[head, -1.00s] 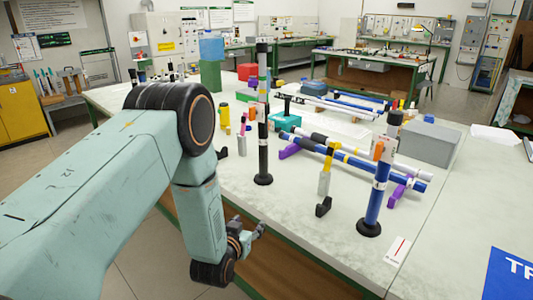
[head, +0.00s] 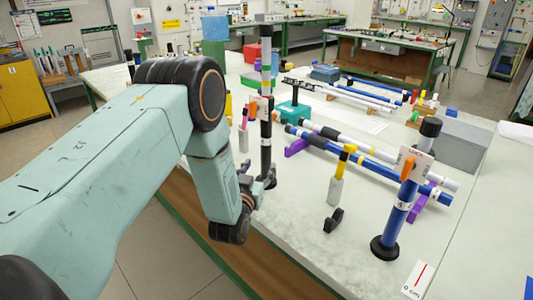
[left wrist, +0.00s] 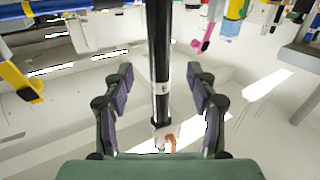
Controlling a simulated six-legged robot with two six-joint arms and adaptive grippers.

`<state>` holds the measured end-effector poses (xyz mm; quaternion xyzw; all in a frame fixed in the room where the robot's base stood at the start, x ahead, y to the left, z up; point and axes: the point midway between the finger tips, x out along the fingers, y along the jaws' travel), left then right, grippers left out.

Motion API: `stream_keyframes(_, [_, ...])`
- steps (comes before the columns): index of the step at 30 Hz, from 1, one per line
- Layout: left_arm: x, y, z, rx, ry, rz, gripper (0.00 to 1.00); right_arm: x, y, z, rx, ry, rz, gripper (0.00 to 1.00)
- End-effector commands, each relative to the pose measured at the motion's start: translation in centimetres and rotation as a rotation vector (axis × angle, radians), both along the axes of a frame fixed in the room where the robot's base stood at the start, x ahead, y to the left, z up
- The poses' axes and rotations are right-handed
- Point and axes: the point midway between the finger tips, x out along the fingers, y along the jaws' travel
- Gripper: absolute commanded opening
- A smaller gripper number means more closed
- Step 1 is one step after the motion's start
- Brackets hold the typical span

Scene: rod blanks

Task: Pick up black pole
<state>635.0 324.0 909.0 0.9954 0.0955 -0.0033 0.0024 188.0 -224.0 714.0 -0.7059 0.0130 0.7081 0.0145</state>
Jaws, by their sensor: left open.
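The black pole (head: 265,150) stands upright near the table's front edge in the head view, with a pale upper part and a white tag with orange on it. Its foot is hidden behind my left gripper (head: 262,187), which is at the pole's lower part. In the left wrist view, the black pole (left wrist: 159,50) runs between the two spread fingers of my left gripper (left wrist: 158,92). The fingers are open, with a gap visible on each side of the pole. My right gripper is not in view.
A blue pole (head: 398,210) with a round black base stands to the right. Blue and white rods (head: 365,165) lie on purple supports behind it. A yellow-and-grey tool (head: 338,180) stands between the poles. A grey box (head: 463,143) is at the right.

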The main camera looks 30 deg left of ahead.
Motion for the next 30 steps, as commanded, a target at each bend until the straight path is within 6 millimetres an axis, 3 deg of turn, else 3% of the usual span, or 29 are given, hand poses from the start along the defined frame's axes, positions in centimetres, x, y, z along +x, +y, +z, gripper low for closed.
stream_keyframes(5, [0.2,0.0,0.1,0.001,-0.004,-0.001,0.58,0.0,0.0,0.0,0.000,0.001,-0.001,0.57])
stream_keyframes(14, [2.8,0.8,0.2,0.001,-0.004,-0.001,0.58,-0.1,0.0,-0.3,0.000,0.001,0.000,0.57])
stream_keyframes(22, [6.3,1.8,0.5,0.001,-0.005,-0.001,0.58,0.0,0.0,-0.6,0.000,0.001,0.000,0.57])
stream_keyframes(30, [7.3,2.0,0.4,0.000,-0.001,-0.001,0.58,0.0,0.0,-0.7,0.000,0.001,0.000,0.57])
